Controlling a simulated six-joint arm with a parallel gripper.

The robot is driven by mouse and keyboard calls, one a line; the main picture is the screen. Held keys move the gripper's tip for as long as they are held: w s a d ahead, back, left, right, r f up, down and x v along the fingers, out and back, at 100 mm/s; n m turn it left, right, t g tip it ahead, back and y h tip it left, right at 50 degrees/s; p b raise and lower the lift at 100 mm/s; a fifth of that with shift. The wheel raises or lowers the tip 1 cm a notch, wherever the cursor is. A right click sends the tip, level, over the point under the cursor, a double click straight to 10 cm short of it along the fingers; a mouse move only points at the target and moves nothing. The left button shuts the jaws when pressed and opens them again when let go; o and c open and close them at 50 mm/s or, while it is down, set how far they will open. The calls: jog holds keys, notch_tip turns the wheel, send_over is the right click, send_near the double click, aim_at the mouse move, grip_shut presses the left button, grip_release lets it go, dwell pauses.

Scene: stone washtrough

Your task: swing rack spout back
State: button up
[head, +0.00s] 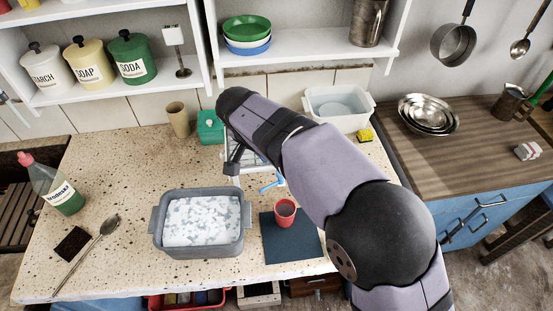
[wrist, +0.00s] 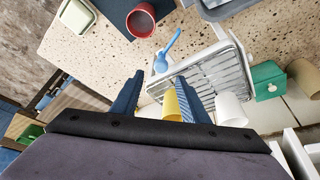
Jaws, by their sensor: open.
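The white dish rack (wrist: 212,78) lies below my gripper, mostly hidden by my arm in the head view. A light-blue spoon-like piece (wrist: 168,50) lies by the rack's edge. My gripper (wrist: 157,98) is open above the rack's rear side, with a yellow cup (wrist: 171,106) seen between its fingers. I cannot tell its height above the cup.
A red mug (head: 285,209) stands on a dark mat (head: 283,250). The basin of suds (head: 203,252) is left of it. A white cup (wrist: 230,110), green box (head: 209,128) and beige tumbler (head: 178,119) stand near the rack. Shelves (head: 300,50) overhang the back.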

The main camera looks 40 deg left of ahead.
jog(key=shift+s+d+r, duration=0.1)
jog(key=shift+s+r, duration=0.2)
jog(key=shift+r, duration=0.25)
jog(key=shift+f, duration=0.1)
jog(key=shift+w+d+f+n+g+y+b, duration=0.15)
jog(key=shift+n+y+b, duration=0.15)
jog(key=shift+n+b, duration=0.35)
jog(key=shift+w+d+n+g+y+b, duration=0.1)
jog(key=shift+d+n+y+b, duration=0.2)
jog(key=shift+n, duration=0.6)
jog(key=shift+w+d+f+n+g+y+b, duration=0.1)
jog(key=shift+n+y+b, duration=0.2)
jog(key=shift+n+b, duration=0.35)
jog(key=shift+p+x, duration=1.05)
jog(key=shift+x, duration=2.55)
jog(key=shift+c, duration=0.3)
jog(key=c, duration=1)
